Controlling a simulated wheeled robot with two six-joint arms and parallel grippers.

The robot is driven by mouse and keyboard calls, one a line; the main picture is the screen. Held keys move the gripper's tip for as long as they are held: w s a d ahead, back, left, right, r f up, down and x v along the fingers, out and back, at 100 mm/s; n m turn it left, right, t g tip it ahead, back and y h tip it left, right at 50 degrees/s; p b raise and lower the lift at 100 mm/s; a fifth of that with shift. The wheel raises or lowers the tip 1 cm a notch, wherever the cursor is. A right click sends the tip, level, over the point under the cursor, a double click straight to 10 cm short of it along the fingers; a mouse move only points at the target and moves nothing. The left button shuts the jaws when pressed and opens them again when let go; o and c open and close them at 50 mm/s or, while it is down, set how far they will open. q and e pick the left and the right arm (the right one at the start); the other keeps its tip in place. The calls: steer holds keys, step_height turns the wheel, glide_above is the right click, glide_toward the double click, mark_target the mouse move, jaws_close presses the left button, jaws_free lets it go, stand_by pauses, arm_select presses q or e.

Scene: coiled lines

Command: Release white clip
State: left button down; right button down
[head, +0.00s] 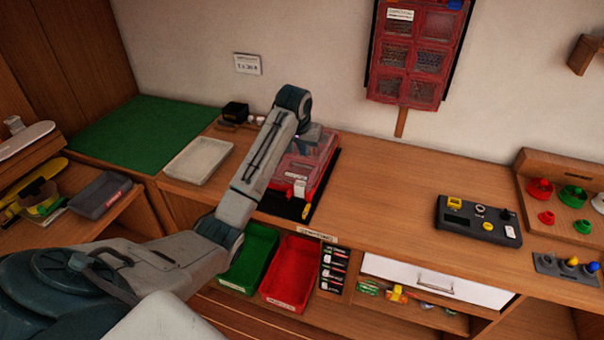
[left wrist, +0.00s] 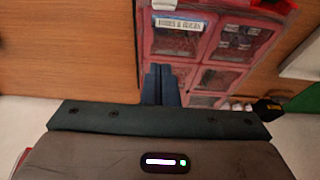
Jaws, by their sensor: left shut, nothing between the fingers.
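A red, clear-lidded compartment case (head: 322,158) lies on the wooden bench, on a black mat (head: 285,206). A small white block, which looks like the white clip (head: 300,188), is at the case's front edge; whether it is fastened cannot be told. My left gripper (head: 312,142) is over the back part of the case, partly hidden by my forearm. In the left wrist view its fingers (left wrist: 160,85) are shut and empty, with the red case (left wrist: 215,45) beyond them. The white clip cannot be made out there. My right gripper is not in view.
A pale tray (head: 198,160) and a green mat (head: 130,133) are left of the case. A black box (head: 235,112) stands behind. Green (head: 252,255) and red (head: 293,272) bins are below the front edge. A dark control panel (head: 478,222) is at right; bench between is clear.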

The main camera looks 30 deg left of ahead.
mark_target(303, 179)
arm_select(q)
steer(key=p+x, duration=0.3)
steer(key=x, duration=0.5)
steer(key=shift+w+f, duration=0.15)
steer(key=shift+f, duration=0.15)
steer(key=shift+f+p, duration=0.3)
steer(key=shift+p, duration=0.2)
steer(key=s+p, duration=0.2)
steer(key=s, duration=0.1)
steer(key=shift+s+d, duration=0.2)
steer(key=shift+d, duration=0.15)
steer(key=shift+s, duration=0.2)
steer(key=shift+d+f, duration=0.1)
steer(key=shift+w, duration=0.1)
